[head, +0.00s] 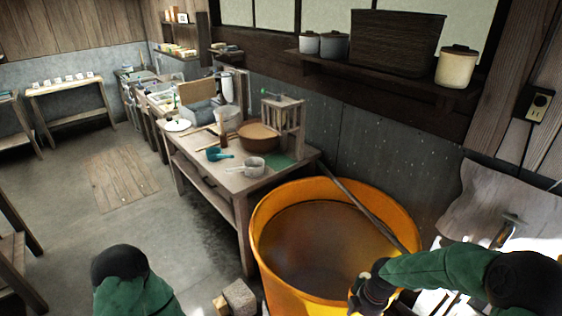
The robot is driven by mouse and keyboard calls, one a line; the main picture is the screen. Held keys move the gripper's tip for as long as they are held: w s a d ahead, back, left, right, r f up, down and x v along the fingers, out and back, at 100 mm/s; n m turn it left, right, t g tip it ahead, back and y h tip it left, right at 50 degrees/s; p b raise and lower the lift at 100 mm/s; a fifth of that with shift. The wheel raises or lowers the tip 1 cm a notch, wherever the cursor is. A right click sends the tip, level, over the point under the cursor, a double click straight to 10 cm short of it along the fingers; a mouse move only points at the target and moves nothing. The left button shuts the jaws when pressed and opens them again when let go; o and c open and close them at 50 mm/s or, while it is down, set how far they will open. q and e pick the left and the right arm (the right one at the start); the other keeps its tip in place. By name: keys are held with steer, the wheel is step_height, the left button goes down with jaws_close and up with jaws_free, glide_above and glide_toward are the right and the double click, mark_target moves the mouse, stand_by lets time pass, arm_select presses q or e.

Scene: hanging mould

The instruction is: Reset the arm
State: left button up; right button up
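My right arm (430,268) in its green sleeve comes in from the right, bent, with its forearm reaching left across the front right rim of the orange vat. The dark end of that arm, where my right gripper (368,292) is, sits low at the vat's near right side. Its fingers are too dark and small to tell open from shut. My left arm (130,285) shows only as a green and black part at the bottom left. My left gripper is not in view.
The large orange vat (262,228) holds brown liquid, and a long pole (365,205) leans across it.

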steer(key=s+a+f+m+y, duration=0.2)
steer(key=s+a+f+m, duration=1.1)
steer(key=s+f+m, duration=0.3)
steer(key=shift+a+f+m+y, duration=0.2)
steer(key=shift+f+m+y, duration=0.1)
steer(key=shift+f+m, duration=0.15)
